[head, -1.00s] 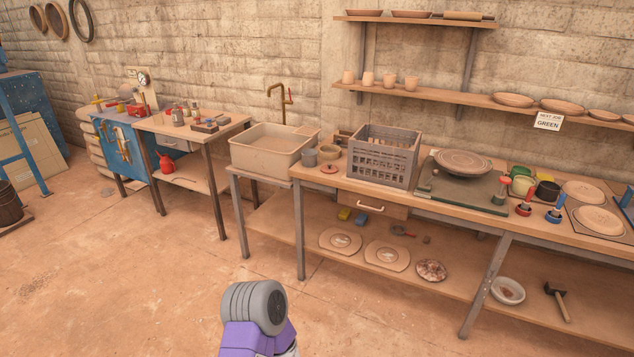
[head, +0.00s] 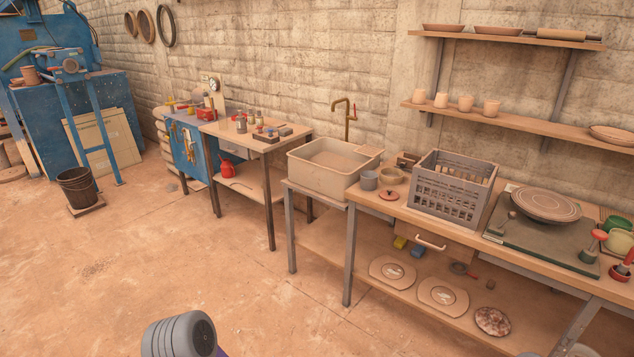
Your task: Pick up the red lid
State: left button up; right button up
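A small round red lid (head: 389,195) with a dark knob-like centre lies on the wooden worktop, near its left end. It is in front of a grey cup (head: 369,180) and a tan bowl (head: 391,175), and left of a grey crate (head: 452,187). A red object (head: 622,272) is partly cut off at the right edge; I cannot tell exactly what it is. Neither gripper is in view. Only a grey rounded part of my own arm shows at the bottom.
A beige sink basin (head: 332,162) stands left of the worktop. A green board with a turntable plate (head: 545,204) is to the right. The lower shelf holds moulds and a speckled disc (head: 492,321). A bucket (head: 77,187) stands at the left. The floor in front is clear.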

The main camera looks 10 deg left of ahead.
aim_at(388, 194)
jog(key=u, duration=0.5)
jog(key=i, duration=1.6)
jog(key=z, duration=0.85)
jog(key=i, duration=1)
jog(key=z, duration=1)
